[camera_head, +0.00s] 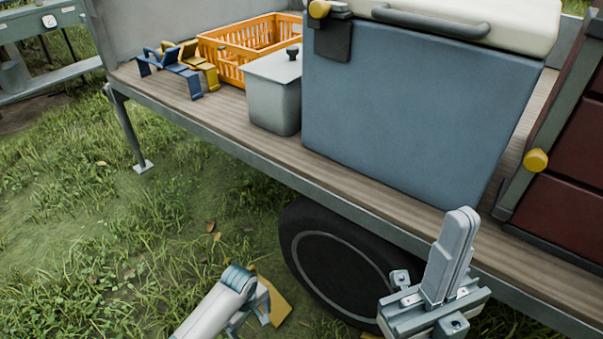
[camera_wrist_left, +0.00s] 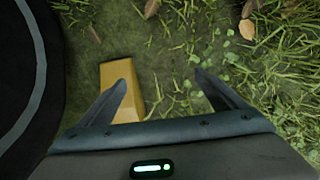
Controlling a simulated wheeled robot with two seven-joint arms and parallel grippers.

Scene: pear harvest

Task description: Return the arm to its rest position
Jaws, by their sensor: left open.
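My left arm comes in at the bottom of the head view, with its wrist low over the grass; its fingers are hard to make out there. In the left wrist view my left gripper (camera_wrist_left: 160,78) is open, with nothing between its fingertips. A yellow block (camera_wrist_left: 122,90), like a wheel chock, lies on the ground beyond the left finger, which partly covers it. The block also shows beside my left wrist in the head view (camera_head: 275,302). My right gripper (camera_head: 462,212) points up at the lower right, its two fingers together and holding nothing visible.
A flatbed trailer (camera_head: 225,128) crosses the view, with its black wheel (camera_head: 340,262) close to my left arm. On it stand a blue cooler (camera_head: 400,110), a grey bin (camera_head: 272,100), an orange crate (camera_head: 215,58) and dark red boxes (camera_head: 560,215). Grass at left is open.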

